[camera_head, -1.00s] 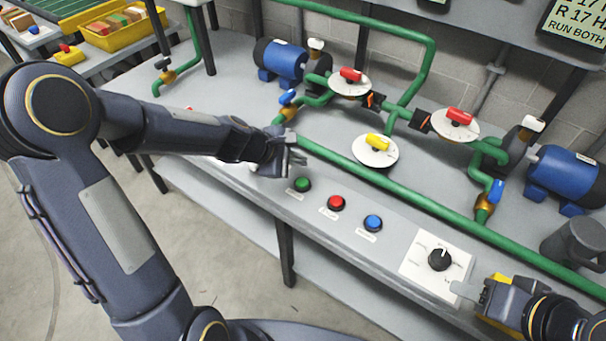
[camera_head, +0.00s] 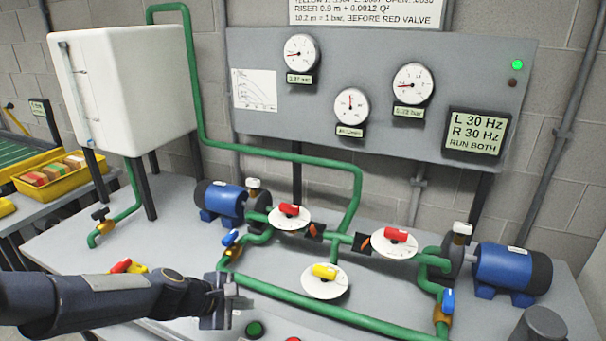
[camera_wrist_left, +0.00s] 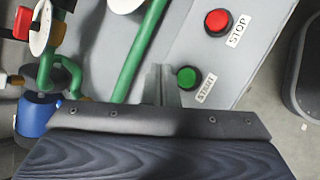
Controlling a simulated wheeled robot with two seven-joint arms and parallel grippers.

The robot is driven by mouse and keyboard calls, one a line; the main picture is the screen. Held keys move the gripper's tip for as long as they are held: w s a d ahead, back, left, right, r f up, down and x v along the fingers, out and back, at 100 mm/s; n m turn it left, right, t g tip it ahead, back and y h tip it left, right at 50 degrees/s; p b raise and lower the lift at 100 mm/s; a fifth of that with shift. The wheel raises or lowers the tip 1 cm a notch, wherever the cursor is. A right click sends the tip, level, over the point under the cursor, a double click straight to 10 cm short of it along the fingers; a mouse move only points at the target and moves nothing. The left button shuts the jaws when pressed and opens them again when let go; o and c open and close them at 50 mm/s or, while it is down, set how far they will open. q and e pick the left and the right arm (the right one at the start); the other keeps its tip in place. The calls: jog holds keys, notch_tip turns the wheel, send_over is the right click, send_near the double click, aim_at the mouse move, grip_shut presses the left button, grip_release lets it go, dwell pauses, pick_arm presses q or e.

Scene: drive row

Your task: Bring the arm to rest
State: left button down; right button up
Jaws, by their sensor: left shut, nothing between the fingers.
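My left gripper (camera_head: 236,303) comes in from the left in the head view and hangs over the front of the grey bench, left of the yellow valve (camera_head: 325,271). It is shut with nothing in it. In the left wrist view its closed fingers (camera_wrist_left: 160,85) point at the bench beside the green START button (camera_wrist_left: 188,78), with the red STOP button (camera_wrist_left: 217,22) farther off. I cannot tell how high the fingertips are above the bench. My right gripper is not in the frames now.
Green pipes (camera_head: 300,303) with red valves (camera_head: 290,210), a left blue pump (camera_head: 220,202) and a right blue pump (camera_head: 512,270) fill the bench. A gauge panel (camera_head: 460,60) stands behind, reading 30 Hz and RUN BOTH. A white tank (camera_head: 130,90) stands at the left.

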pick_arm(q)
jog(key=s+a+r+m+p, duration=0.2)
jog(key=s+r+m, duration=0.8)
jog(key=s, duration=0.4)
jog(key=s+a+m+y+p, duration=0.1)
jog(key=s+m, duration=0.1)
jog(key=s, duration=0.4)
jog(key=s+a+m+g+y, duration=0.1)
jog(key=s+m, duration=0.2)
jog(key=s, duration=0.3)
jog(key=shift+a+r+y+p, duration=0.35)
jog(key=shift+a+r+y, duration=0.05)
jog(key=shift+r, duration=0.05)
